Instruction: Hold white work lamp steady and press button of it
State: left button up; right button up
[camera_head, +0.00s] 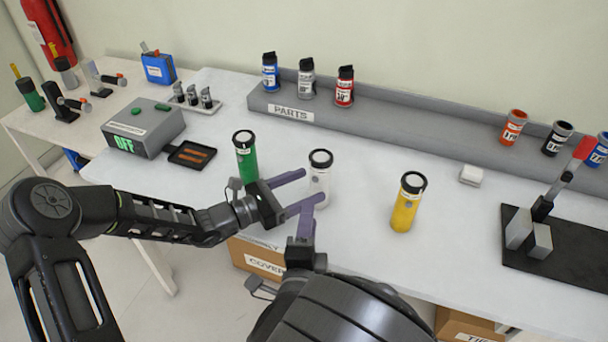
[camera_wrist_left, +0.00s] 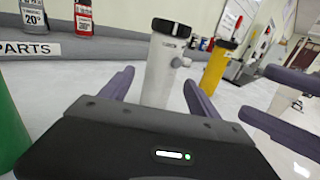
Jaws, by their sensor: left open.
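The white work lamp (camera_head: 319,168) stands upright on the table with a dark cap. In the left wrist view the white lamp (camera_wrist_left: 158,75) shows a small round button (camera_wrist_left: 180,62) on its right side. My left gripper (camera_head: 313,186) is open, its two purple fingers pointing at the lamp's body. The lamp stands between or just beyond the fingertips; whether they touch it is unclear. My right gripper (camera_head: 306,205) is in front of the lamp, below my left one. In the left wrist view its two fingers show apart at the right, with nothing held between them.
A green lamp (camera_head: 245,158) stands close to the left, and a yellow lamp (camera_head: 407,205) stands to the right. A grey box reading OFF (camera_head: 143,128) and a black tray (camera_head: 190,154) are at left. A grey parts shelf (camera_head: 390,127) runs along the back. A black-based fixture (camera_head: 560,255) is at right.

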aim_at(311, 193)
pick_arm(q)
jog(key=f, duration=0.2)
jog(key=d, duration=0.1)
jog(key=shift+w+f, duration=0.25)
jog(key=shift+f, duration=0.15)
jog(key=x, duration=0.6)
jog(key=shift+w+d, duration=0.15)
jog(key=shift+d, duration=0.05)
grip_shut()
pick_arm(e)
grip_shut()
dwell(1.1)
dwell(0.5)
